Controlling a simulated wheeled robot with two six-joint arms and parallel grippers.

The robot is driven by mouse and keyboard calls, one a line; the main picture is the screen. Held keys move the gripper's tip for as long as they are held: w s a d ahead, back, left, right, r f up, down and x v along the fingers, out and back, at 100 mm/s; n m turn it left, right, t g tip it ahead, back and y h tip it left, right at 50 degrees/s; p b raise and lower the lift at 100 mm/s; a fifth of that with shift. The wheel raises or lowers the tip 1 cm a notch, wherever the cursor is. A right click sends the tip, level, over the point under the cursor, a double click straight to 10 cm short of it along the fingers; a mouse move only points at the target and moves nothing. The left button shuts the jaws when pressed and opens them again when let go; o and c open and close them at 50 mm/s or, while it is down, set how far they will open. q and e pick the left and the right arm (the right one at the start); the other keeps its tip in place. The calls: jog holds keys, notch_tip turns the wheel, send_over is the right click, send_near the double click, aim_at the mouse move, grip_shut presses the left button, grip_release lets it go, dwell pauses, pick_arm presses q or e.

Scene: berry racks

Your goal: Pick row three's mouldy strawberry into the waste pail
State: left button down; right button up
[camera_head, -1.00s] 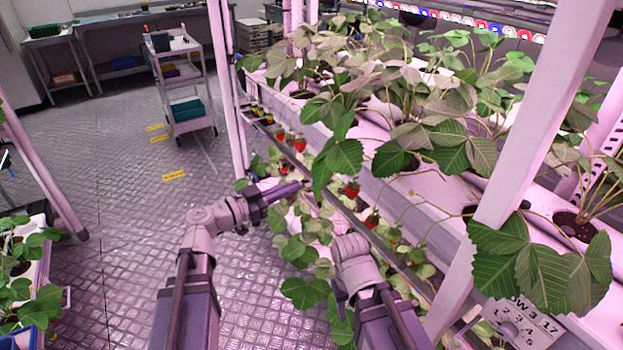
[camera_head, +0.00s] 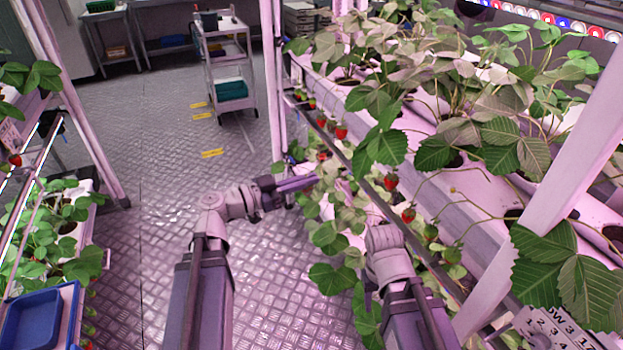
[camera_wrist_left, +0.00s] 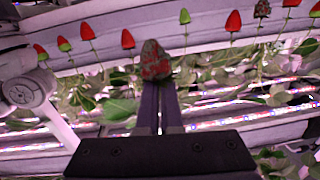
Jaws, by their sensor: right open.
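My left gripper (camera_head: 300,184) reaches over the aisle beside the right-hand rack. In the left wrist view its fingers are close together, with a dark, grey-patched mouldy strawberry (camera_wrist_left: 155,64) at their tips. The head view does not show this berry clearly. Another dark, patchy strawberry (camera_wrist_left: 262,9) hangs farther right in the wrist view. My right gripper (camera_head: 371,303) is mostly hidden beside its forearm, low by the rack; no berry shows in it. A dark pail-like container (camera_head: 209,20) stands on the trolley's top; I cannot tell if it is the waste pail.
The trolley (camera_head: 227,88) stands at the aisle's far end. Red strawberries (camera_head: 391,182) hang along the right rack's gutter (camera_head: 455,215). Another rack stands at left, with a blue tray (camera_head: 38,318) at lower left. The metal floor (camera_head: 150,220) between is clear.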

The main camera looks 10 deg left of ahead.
pick_arm(q)
jog(key=shift+v, duration=1.75)
jog(key=shift+r, duration=0.15)
notch_tip(320, 180, up, 15)
jog(key=p, duration=1.5)
